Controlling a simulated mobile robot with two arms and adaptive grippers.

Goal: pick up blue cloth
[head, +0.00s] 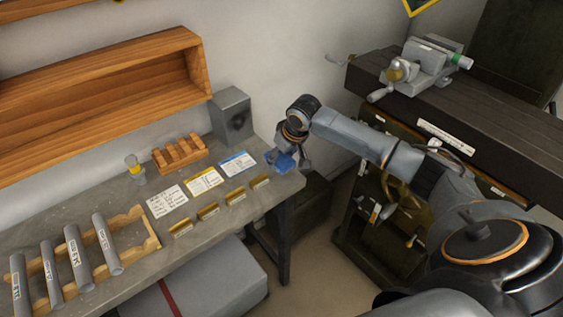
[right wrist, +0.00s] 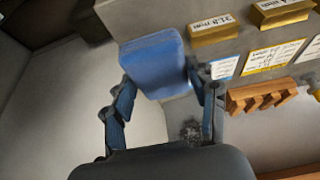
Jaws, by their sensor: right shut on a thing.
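The blue cloth (right wrist: 155,62) looks like a folded blue pad in the right wrist view, held between the two fingers of my right gripper (right wrist: 163,88). In the head view the blue cloth (head: 284,163) shows at the right end of the grey workbench (head: 215,217), under my right gripper (head: 287,158). I cannot tell whether the cloth touches the bench or is a little above it. My right gripper is shut on the cloth. My left gripper is not in view.
Brass blocks (head: 208,211) and label cards (head: 204,181) lie left of the cloth. A wooden slotted rack (head: 180,155) and a grey metal box (head: 232,112) stand behind. Grey tubes (head: 78,258) rest on a wooden frame (head: 140,232). A vise (head: 420,68) sits on the dark bench at right.

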